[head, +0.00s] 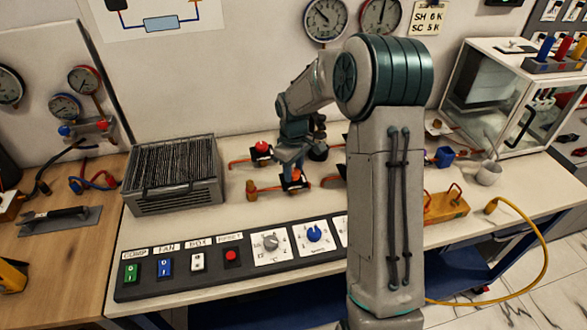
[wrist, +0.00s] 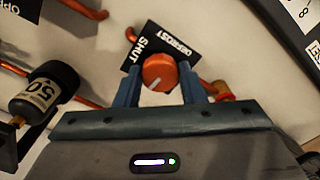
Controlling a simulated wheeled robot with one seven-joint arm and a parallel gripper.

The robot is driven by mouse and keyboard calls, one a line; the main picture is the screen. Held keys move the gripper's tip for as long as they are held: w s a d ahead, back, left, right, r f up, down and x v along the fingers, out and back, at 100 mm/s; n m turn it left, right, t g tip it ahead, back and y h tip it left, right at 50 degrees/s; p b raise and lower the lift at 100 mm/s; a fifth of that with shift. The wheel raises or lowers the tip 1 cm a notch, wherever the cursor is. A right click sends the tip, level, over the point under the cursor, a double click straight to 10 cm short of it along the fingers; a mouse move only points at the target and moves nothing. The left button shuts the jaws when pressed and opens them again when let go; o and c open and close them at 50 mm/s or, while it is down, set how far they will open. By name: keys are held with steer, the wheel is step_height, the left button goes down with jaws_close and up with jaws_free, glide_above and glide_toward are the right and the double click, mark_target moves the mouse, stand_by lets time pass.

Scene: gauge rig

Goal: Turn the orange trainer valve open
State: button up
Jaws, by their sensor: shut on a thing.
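A red-knobbed valve (head: 262,147) stands just behind and left. A finned metal unit (head: 175,175) is farther left. The switch panel (head: 205,262) runs along the front. In the wrist view a dark cylinder (wrist: 45,92) and copper pipes (wrist: 85,10) lie close by.

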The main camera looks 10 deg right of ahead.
steer(key=shift+w+r+n, duration=0.1)
steer(key=shift+r+n, duration=0.05)
steer(key=shift+n, duration=0.35)
steer(key=shift+a, duration=0.1)
steer(key=o, duration=1)
step_height(320, 180, up, 14)
steer(key=b, duration=0.1)
